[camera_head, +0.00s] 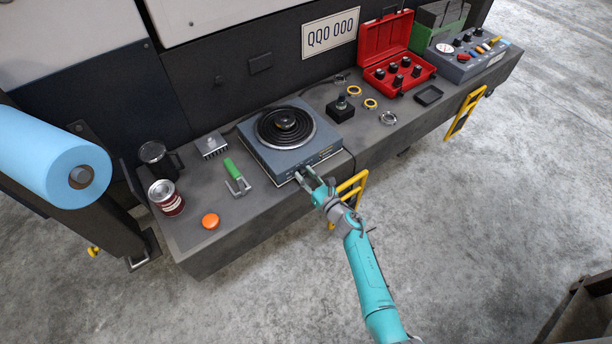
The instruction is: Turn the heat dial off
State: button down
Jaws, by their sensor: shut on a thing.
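The hot plate (266,157) is a blue-grey box with a black coil burner (305,136) on top. A dark part sits in the middle of the coil. My gripper (307,176) is at the front face of the hot plate, with its fingers pointing at the front panel. The fingers close around the spot where the heat dial would be. The dial itself is hidden or too small to make out between the fingers, so its setting cannot be read.
A green-handled tool (236,177), an orange disc (210,221), a can (166,197) and a dark mug (157,156) stand left of the hot plate. Yellow rings (370,103) and an open red case (391,42) lie right. A yellow handle (351,190) juts from the bench front.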

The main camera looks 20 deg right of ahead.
jog(key=shift+f+n, duration=0.1)
jog(key=shift+n, duration=0.2)
dwell(0.4)
jog(key=c, duration=1.1)
grip_release()
jog(key=shift+v, duration=6.05)
